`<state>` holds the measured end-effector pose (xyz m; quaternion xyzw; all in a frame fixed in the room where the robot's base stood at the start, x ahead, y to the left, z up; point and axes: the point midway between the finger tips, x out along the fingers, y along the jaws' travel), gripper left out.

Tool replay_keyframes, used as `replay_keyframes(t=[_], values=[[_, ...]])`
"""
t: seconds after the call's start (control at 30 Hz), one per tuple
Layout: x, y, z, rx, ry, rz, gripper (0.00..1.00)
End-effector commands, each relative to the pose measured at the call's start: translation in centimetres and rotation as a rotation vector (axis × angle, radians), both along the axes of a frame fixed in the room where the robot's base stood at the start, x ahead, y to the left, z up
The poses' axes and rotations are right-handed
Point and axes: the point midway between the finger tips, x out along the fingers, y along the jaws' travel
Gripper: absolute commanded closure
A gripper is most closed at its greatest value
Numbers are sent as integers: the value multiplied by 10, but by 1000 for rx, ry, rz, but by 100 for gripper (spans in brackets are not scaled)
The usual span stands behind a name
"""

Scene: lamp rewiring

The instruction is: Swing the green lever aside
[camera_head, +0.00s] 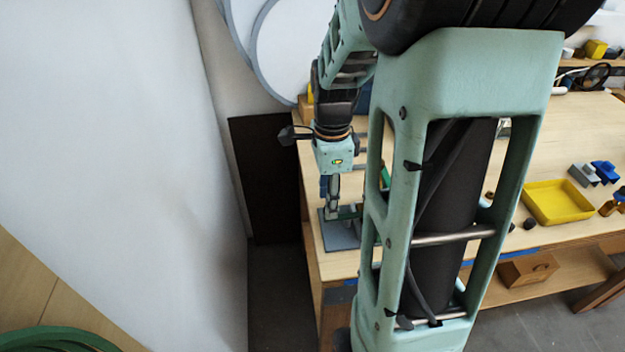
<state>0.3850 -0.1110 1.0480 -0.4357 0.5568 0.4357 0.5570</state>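My gripper (333,205) points down at the left end of the workbench, low over a grey-blue base plate (341,237). A small dark green part (348,212) shows right beside the fingertips, above the plate; it may be the green lever. Another green piece (385,178) shows through a gap in my arm link, and I cannot tell whether the two belong together. The fingers are small and partly merge with the fixture behind them. I cannot tell whether they are open, shut or touching the green part.
My large arm link blocks the middle of the view. The wooden workbench (572,136) holds a yellow tray (556,203), a blue part (604,171) and a grey part (584,174) at the right. A white wall (110,150) stands at left.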

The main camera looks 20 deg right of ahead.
Motion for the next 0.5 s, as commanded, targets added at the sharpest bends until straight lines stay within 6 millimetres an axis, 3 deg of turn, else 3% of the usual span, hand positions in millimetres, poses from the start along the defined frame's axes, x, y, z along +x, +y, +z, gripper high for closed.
replay_keyframes(t=[0.2, 0.47, 0.5], values=[[0, 0, -15, 0, 1, 1, 64], [0, 0, -16, 0, 0, 1, 64], [0, 0, -16, 0, 0, 1, 68]])
